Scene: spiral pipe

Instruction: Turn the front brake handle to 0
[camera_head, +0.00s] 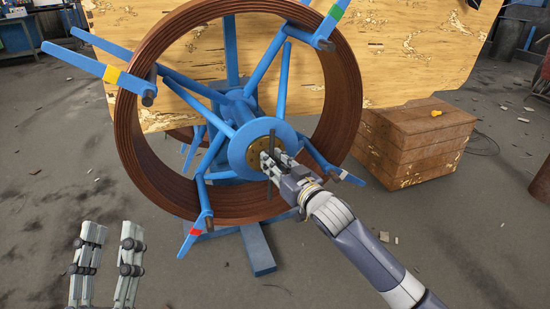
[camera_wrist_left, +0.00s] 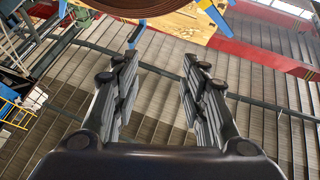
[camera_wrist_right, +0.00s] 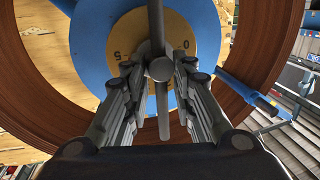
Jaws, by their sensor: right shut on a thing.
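The front brake handle is a grey bar (camera_wrist_right: 156,25) through a round knob, standing nearly upright in the right wrist view. It crosses a yellow dial (camera_wrist_right: 128,37) on a blue disc (camera_wrist_right: 88,45). A 5 shows left of the bar and a 0 right of it; the bar lines up with neither mark. In the head view the dark bar (camera_head: 272,140) is at the reel's hub. My right gripper (camera_head: 273,162) is shut on the brake handle, its fingers either side of the knob. My left gripper (camera_head: 108,232) is open and empty, low at the left, away from the reel.
A brown spiral pipe coil (camera_head: 345,80) surrounds the blue spokes, whose ends stick out with coloured bands. A blue stand foot (camera_head: 257,250) rests on the floor. A wooden crate (camera_head: 415,140) stands at right, before a large wooden panel (camera_head: 420,50). The front floor is mostly clear.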

